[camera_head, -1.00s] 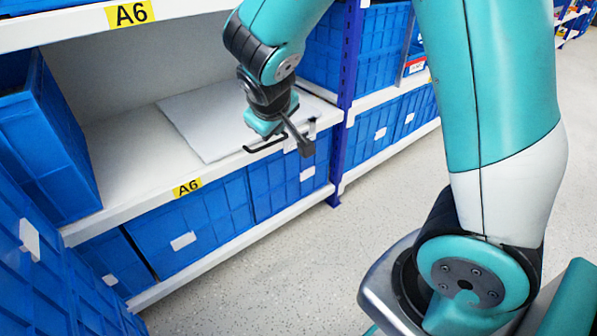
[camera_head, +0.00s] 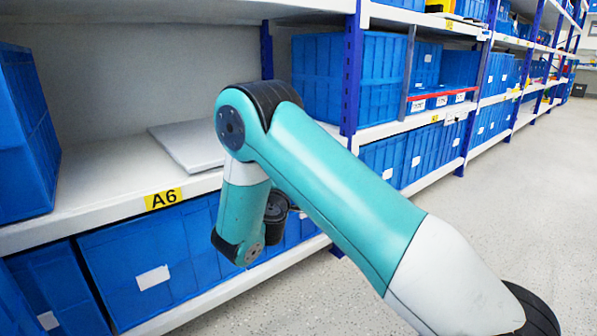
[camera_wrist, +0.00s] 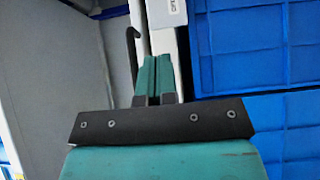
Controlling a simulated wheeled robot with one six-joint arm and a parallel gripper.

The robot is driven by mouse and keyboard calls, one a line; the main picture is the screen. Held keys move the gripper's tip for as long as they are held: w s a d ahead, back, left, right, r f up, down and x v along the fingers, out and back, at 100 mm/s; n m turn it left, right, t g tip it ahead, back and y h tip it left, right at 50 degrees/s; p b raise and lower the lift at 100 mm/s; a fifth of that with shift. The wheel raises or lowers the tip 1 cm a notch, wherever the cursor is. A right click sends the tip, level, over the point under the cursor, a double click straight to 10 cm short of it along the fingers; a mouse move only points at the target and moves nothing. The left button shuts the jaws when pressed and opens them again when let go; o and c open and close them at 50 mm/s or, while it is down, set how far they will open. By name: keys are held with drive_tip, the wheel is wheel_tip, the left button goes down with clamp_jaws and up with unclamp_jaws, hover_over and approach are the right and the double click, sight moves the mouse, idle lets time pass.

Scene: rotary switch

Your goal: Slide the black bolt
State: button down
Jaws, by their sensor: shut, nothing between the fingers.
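In the wrist view a thin black rod with a hooked end (camera_wrist: 132,55) stands just left of my gripper (camera_wrist: 155,62). It looks like the black bolt, though I cannot tell for sure. My gripper's teal fingers are shut together with nothing between them. The rod runs alongside the left finger, and I cannot tell whether they touch. In the head view my arm hides the gripper and the rod.
A pale flat panel (camera_head: 187,149) lies on the white shelf marked A6 (camera_head: 164,199). A blue bin (camera_head: 22,135) stands at the left, and more blue bins (camera_head: 150,262) sit below. A white labelled piece (camera_wrist: 166,13) is ahead of the fingers. Open floor (camera_head: 520,200) lies to the right.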

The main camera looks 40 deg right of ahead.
drive_tip(key=w+d, duration=0.7)
drive_tip(key=d, duration=0.3)
drive_tip(key=shift+d, duration=0.3)
